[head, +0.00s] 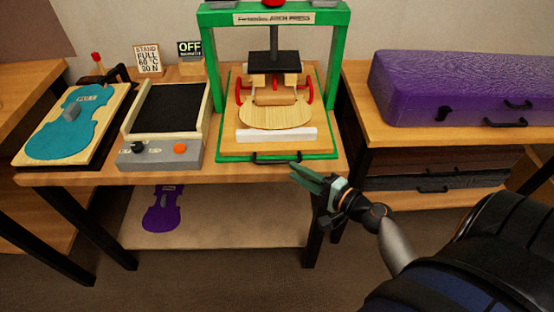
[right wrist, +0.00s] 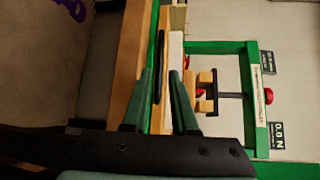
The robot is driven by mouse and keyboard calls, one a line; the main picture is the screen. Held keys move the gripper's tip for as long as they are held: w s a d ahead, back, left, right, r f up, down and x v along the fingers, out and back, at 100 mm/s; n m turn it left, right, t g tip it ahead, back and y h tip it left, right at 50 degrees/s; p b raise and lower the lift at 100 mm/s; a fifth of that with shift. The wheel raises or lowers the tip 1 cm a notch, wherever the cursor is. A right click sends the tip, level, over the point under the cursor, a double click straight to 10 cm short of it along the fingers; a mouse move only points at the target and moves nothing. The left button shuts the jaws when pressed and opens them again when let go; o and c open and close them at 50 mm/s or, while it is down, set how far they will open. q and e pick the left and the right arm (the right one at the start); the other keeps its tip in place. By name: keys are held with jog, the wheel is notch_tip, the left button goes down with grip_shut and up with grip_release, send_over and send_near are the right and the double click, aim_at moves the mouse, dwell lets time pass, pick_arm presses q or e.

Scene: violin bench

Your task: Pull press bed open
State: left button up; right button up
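The press is a green frame (head: 335,60) on the bench. Its press bed (head: 232,154) is a green-edged wooden slab at its base, carrying a pale wooden violin-shaped plate (head: 275,117) and a white bar (head: 276,135). A black handle (head: 277,158) is on the bed's front edge. My right gripper (head: 293,173) is open just in front and right of the handle, apart from it in the head view. In the right wrist view the dark handle (right wrist: 160,48) lies ahead, between the lines of my open fingers (right wrist: 159,73). My left gripper is not in view.
Left of the press stand a heater-like box with a black top (head: 167,108) and a board with a teal violin shape (head: 65,125). A purple case (head: 450,88) lies on the right-hand table. The space before the bench is open, except for my right arm.

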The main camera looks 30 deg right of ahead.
aim_at(277, 162)
jog(key=x, duration=0.7)
jog(key=shift+w+f+p, duration=0.15)
jog(key=shift+w+p, duration=0.05)
jog(key=shift+p, duration=0.2)
grip_shut()
dwell(1.0)
